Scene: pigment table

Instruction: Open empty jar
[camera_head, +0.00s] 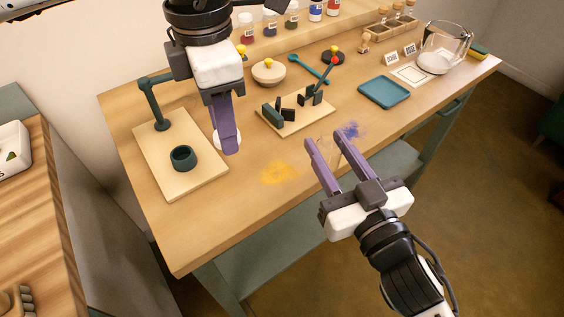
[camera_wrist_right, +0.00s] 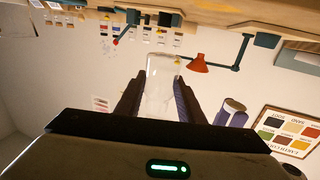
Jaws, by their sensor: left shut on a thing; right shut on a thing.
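The clear glass jar (camera_wrist_right: 160,90) is between the fingers of my right gripper (camera_wrist_right: 161,98) in the right wrist view. It looks empty and see-through. In the head view my right gripper (camera_head: 324,152) is shut on this jar, which is only a faint outline in front of the table's front edge. My left gripper (camera_head: 232,150) points down over the table left of it, shut on a round white thing (camera_head: 219,141), seemingly a lid, partly hidden by the fingers. The two grippers are well apart. The jar's mouth is not clear to see.
A wooden board with a green stand (camera_head: 160,115) and a dark cup (camera_head: 183,158) is at the left. Behind are a board with dark holders (camera_head: 298,122), a bowl (camera_head: 268,73), a teal tray (camera_head: 384,92) and a glass pitcher (camera_head: 440,55). Yellow powder (camera_head: 279,173) and blue powder lie near the front.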

